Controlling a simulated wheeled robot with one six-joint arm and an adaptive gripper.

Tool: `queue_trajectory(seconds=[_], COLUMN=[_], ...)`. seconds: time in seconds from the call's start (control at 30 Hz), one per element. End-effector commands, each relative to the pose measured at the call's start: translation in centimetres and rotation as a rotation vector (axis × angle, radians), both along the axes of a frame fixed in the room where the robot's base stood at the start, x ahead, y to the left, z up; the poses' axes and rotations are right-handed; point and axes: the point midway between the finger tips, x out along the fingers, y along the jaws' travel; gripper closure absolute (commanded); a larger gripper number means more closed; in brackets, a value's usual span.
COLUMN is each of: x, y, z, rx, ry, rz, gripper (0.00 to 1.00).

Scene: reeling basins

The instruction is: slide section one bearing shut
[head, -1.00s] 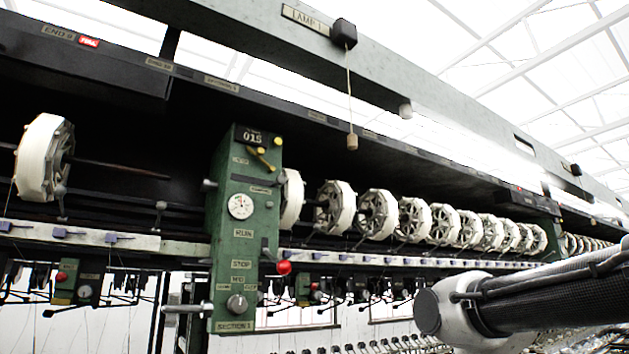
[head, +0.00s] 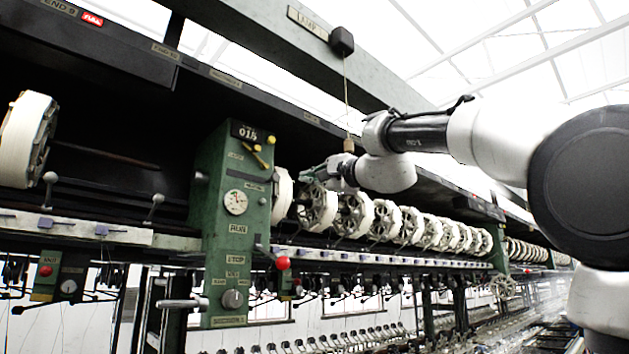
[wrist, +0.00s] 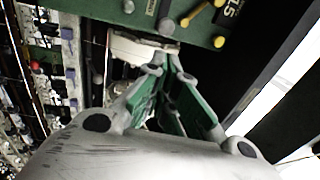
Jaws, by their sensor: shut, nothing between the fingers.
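The green section 1 post (head: 228,255) stands upright left of centre in the head view, with its section label at the bottom. I cannot tell which of its fittings is the bearing. A grey horizontal handle (head: 183,303) sticks out low on its left side, and a red-knobbed lever (head: 283,263) on its right. My gripper (head: 304,176) is shut and empty, right of the post at the height of its upper part, in front of the first reels. In the wrist view my fingertips (wrist: 163,58) are close to a white reel (wrist: 138,48) beside the post (wrist: 90,12); contact is unclear.
Yellow levers (head: 262,158) and a counter (head: 245,132) sit near the post's top. A row of white reels (head: 353,214) runs right behind my gripper. A lamp cord pull (head: 348,145) hangs close to my arm. Another reel (head: 26,140) is at far left.

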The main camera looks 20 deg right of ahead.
Motion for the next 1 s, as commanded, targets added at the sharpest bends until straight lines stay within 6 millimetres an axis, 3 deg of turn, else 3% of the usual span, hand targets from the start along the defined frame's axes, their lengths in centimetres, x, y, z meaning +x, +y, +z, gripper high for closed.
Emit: queue_trajectory(seconds=[0.6, 1.0], x=[8.3, 10.3], y=[3.6, 4.3], z=[1.6, 2.1], rx=[-0.005, -0.005], ry=[0.002, 0.001], rz=[0.001, -0.001], gripper=[1.0, 1.0])
